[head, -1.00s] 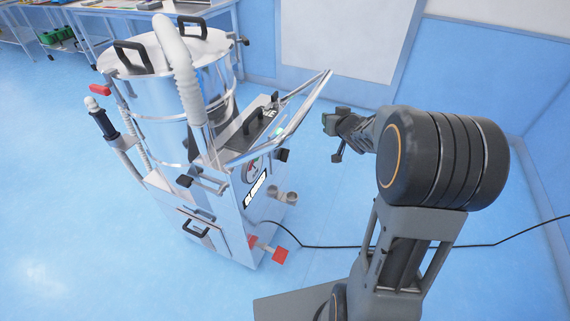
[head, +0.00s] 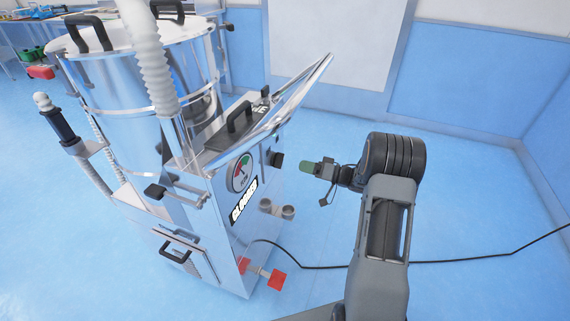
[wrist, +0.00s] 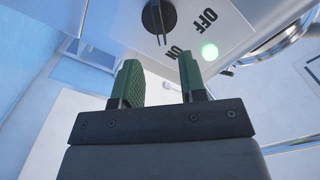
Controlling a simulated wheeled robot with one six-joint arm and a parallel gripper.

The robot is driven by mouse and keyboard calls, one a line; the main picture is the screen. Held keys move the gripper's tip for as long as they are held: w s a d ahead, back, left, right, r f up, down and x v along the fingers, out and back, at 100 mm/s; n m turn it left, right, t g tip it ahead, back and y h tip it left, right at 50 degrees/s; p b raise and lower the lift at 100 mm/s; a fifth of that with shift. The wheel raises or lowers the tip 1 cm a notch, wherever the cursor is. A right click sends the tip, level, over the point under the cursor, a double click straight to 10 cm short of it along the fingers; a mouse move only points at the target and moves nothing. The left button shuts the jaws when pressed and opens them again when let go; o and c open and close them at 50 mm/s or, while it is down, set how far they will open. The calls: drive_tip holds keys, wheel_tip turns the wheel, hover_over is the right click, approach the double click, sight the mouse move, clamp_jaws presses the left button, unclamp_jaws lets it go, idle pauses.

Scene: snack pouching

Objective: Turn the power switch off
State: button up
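The power switch is a black rotary knob (wrist: 158,16) on the machine's pale panel, at the top of the wrist view. Its pointer mark faces down toward the ON label (wrist: 175,52), and the OFF label (wrist: 205,19) is to its right. A green light (wrist: 209,51) glows beside the labels. In the head view the knob (head: 277,159) sticks out from the machine's right side. My gripper (wrist: 162,72) is open, with two green fingers apart and nothing between them. In the head view my gripper (head: 304,167) is just right of the knob, with a small gap.
The steel machine (head: 228,250) carries a large drum (head: 135,85), a slanted tray (head: 300,95) above the knob and a gauge (head: 239,173). A red-ended part (head: 276,279) sits low. A black cable (head: 330,267) crosses the blue floor.

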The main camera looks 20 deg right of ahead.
sight(278, 160)
drive_tip(key=b+x, duration=0.1)
drive_tip(key=x, duration=0.7)
drive_tip(key=shift+b, duration=0.35)
drive_tip(key=shift+w+a, duration=0.1)
drive_tip(key=shift+c, duration=0.4)
clamp_jaws()
